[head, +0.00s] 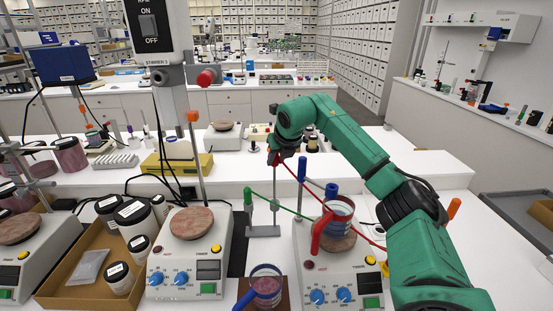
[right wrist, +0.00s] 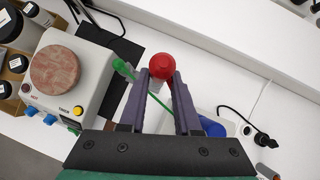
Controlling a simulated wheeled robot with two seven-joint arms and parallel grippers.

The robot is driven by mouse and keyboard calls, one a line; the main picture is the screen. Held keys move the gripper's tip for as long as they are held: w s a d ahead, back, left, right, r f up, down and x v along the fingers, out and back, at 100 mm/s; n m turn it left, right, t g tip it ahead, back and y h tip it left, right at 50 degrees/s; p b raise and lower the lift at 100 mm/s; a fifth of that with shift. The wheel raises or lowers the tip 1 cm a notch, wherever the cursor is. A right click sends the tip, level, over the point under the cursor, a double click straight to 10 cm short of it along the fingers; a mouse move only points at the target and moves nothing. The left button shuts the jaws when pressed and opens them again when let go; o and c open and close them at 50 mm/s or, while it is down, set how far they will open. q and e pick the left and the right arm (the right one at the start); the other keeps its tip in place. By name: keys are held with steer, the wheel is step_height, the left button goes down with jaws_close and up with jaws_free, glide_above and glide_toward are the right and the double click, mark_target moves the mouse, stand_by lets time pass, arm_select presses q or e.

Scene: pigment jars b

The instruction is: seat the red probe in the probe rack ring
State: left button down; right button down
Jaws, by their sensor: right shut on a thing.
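My right gripper (head: 275,158) is shut on the red probe, whose round red top (right wrist: 160,64) shows between the fingertips (right wrist: 160,80) in the right wrist view. In the head view the gripper is above the small grey probe rack (head: 263,231). A thin metal upright stands below the gripper; I cannot tell whether it is the probe's shaft or the rack's post. A green probe (head: 248,197) stands upright at the rack's left side, and also shows left of my fingers in the wrist view (right wrist: 122,67). The fingers hide the ring. My left gripper is not in view.
Hotplates stand left (head: 190,255) and right (head: 340,270) of the rack. A glass vessel (head: 340,208) sits on the right one, another (head: 265,285) in front. A red cable (head: 300,180) and a green cable (head: 290,208) run rightward. A cardboard tray (head: 85,298) holds jars.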

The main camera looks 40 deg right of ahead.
stand_by(0.5)
steer(key=shift+p, duration=0.45)
step_height(320, 180, down, 15)
steer(key=b, duration=1)
steer(key=shift+r+b, duration=0.2)
steer(key=shift+b, duration=0.1)
stand_by(4.2)
steer(key=c, duration=0.5)
jaws_free()
steer(key=shift+c, duration=0.2)
steer(key=shift+r, duration=0.1)
